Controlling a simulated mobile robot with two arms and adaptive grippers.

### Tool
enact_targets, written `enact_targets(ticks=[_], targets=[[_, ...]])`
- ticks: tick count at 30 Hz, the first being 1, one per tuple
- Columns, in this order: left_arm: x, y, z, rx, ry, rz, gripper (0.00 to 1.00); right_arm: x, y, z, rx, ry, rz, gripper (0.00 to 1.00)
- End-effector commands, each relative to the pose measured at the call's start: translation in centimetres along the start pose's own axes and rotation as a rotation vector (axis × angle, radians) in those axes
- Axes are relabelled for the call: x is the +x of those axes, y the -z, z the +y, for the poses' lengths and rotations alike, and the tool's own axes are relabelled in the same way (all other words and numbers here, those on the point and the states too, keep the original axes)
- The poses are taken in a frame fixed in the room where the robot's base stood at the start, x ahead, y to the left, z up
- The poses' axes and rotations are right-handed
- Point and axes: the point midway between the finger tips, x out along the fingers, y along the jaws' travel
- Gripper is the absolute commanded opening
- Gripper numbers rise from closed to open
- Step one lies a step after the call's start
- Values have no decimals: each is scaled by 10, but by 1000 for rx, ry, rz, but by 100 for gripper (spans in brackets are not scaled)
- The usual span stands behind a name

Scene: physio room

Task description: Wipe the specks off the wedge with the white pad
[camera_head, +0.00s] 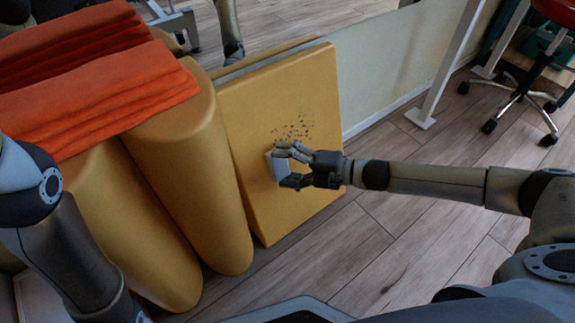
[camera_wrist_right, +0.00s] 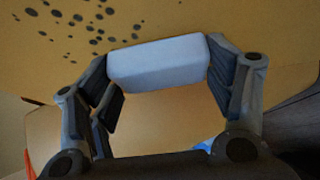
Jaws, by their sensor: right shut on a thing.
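The yellow wedge (camera_head: 285,100) stands upright, leaning by the wall. A cluster of dark specks (camera_head: 293,129) lies on its face near the middle. The specks also show at the upper left of the right wrist view (camera_wrist_right: 88,25). My right gripper (camera_head: 284,166) is shut on the white pad (camera_head: 277,170), which is at the wedge's face just below the specks. In the right wrist view the pad (camera_wrist_right: 158,63) sits between both fingers; whether it touches the face is hard to tell. My left gripper is out of view; only the left arm shows.
Yellow bolsters (camera_head: 190,165) stand left of the wedge, with folded orange towels (camera_head: 90,75) on top. A wheeled stool (camera_head: 522,95) is at the upper right, beside a white metal leg (camera_head: 450,65). The wooden floor (camera_head: 385,235) in front is clear.

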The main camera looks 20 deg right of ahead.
Motion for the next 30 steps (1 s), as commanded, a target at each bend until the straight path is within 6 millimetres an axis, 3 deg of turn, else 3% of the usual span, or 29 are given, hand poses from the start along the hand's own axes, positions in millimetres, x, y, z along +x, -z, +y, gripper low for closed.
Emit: enact_targets(ticks=[8,30], targets=[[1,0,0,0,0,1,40,2,-3,1,-1,-1,0,56],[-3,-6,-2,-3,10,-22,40,-24,-45,1,-2,0,-2,56]])
